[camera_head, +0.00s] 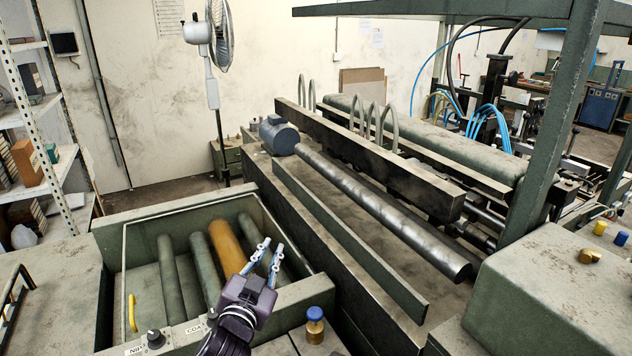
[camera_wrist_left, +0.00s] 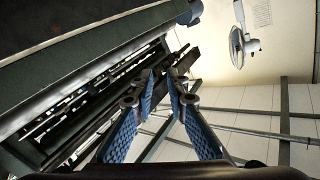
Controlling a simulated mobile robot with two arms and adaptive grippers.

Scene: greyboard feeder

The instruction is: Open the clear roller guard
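The clear roller guard (camera_head: 148,220) shows in the head view as a see-through pane with a pale edge over the green roller box at lower left. It appears to lie flat over the rollers. A yellow handle (camera_head: 132,312) stands at its left side. Rollers, one of them orange (camera_head: 226,246), show through it. My left gripper (camera_head: 272,245) is above the right front part of the box, right of the handle and apart from it. Its blue-padded fingers also show in the left wrist view (camera_wrist_left: 172,90), spread with nothing between them. My right gripper is not in view.
A black knob (camera_head: 155,338) with labels sits on the box's front edge. A blue-capped brass bottle-like piece (camera_head: 315,325) stands right of my gripper. A long steel roller (camera_head: 385,212) and a green bar lie to the right. Shelving (camera_head: 40,150) stands at left.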

